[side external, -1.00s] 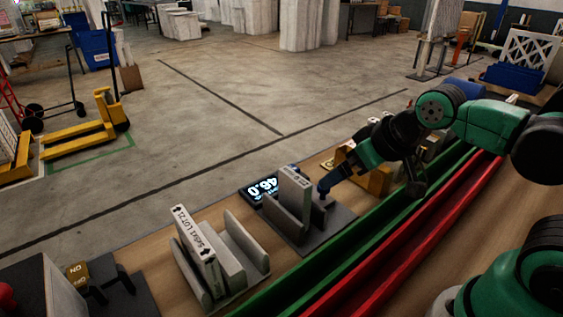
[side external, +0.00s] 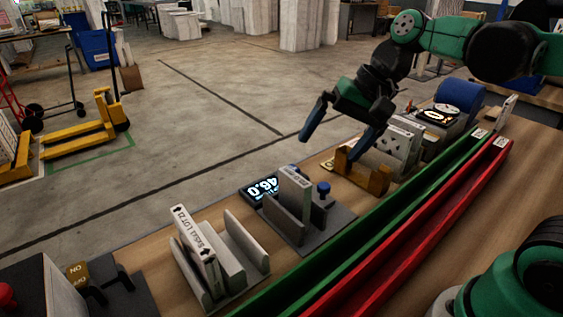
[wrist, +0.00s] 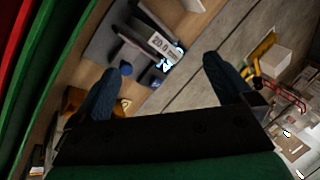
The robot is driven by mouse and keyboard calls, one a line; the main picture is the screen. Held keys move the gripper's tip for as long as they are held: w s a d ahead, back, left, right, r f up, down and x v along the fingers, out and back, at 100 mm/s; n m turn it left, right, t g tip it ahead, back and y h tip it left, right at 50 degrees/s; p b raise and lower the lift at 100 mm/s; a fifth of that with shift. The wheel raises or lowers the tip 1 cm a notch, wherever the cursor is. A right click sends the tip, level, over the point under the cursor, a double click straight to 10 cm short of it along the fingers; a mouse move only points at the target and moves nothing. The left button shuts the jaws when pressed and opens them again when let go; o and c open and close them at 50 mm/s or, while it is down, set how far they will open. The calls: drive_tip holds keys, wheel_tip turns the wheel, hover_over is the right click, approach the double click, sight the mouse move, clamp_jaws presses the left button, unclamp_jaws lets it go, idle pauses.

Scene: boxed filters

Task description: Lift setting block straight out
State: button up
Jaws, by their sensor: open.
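The setting block (side external: 295,186) is a pale upright slab with a label on its top edge. It stands in the slot of the dark gauge fixture (side external: 318,236). In the wrist view the block's label (wrist: 160,43) seems to read 20.0. A blue knob (side external: 323,188) rises from the fixture just right of the block. My gripper (side external: 330,149) is open and empty, above and to the right of the block in the side view. In the wrist view my gripper (wrist: 161,67) has its blue fingers wide apart, with nothing between them touching.
A display (side external: 263,188) reading 46.0 sits behind the block. A grey rack (side external: 245,250) holds a slab labelled LOT 21 (side external: 197,247) at left. A brass-coloured holder (side external: 365,173) is below my gripper. Green (side external: 400,215) and red (side external: 425,220) channels run along the front.

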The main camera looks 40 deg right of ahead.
sight(287, 192)
drive_tip(key=w+d+m+g+y, duration=0.35)
drive_tip(key=w+m+y, duration=0.25)
drive_tip(key=m+y, duration=0.45)
drive_tip(key=shift+g, duration=0.25)
drive_tip(key=f, duration=0.9)
drive_tip(key=shift+a+f, duration=0.1)
drive_tip(key=shift+a, duration=0.25)
drive_tip(key=shift+a+f, duration=0.2)
drive_tip(key=shift+f, duration=0.1)
drive_tip(key=shift+h, duration=0.25)
drive_tip(key=x, duration=0.7)
drive_tip(key=shift+r, duration=0.1)
clamp_jaws()
drive_tip(key=shift+r, duration=0.1)
